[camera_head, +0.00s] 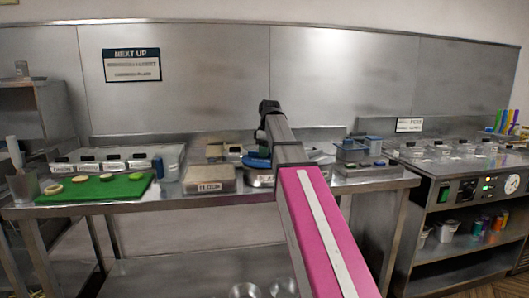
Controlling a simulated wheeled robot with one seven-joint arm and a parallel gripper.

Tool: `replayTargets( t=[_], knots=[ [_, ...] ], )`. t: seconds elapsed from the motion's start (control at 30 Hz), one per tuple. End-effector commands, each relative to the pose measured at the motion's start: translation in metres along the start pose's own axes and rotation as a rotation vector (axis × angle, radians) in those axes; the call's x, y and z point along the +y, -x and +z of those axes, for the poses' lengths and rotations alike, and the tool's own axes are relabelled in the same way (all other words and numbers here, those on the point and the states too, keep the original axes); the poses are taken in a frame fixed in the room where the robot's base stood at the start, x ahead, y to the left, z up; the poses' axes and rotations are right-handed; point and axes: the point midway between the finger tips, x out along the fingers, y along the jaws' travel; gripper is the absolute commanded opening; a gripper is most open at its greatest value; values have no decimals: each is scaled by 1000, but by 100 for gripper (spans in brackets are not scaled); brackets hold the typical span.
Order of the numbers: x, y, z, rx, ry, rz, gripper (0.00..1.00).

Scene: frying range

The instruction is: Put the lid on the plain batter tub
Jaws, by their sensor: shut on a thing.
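The plain batter tub (264,183) is a round metal tub on the counter, with a label starting "PLA"; my arm covers its right part. A blue lid (256,163) shows just above the tub, partly behind my arm. I cannot tell whether it touches the rim. My gripper (262,147) is over the tub, below the black wrist, and mostly hidden by my arm. It is shut on the lid, though the fingertips are not clear.
A flour tub (209,187) stands close on the left. A green board (97,188) with several round pieces lies farther left, before a tray of labelled containers (115,160). Grey-blue containers (360,150) stand right of my arm. A control-panel unit (470,190) is at the right.

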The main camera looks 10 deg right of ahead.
Motion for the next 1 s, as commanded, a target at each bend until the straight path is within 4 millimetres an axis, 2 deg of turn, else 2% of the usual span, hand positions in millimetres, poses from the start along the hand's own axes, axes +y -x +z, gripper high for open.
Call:
replayTargets(
  t=[0.9, 0.93, 1.0],
  knots=[
    [0, -6, 1, 0, 0, 0, 0],
    [0, -6, 1, 0, 0, 0, 26],
    [0, -6, 1, 0, 0, 0, 46]
  ],
)
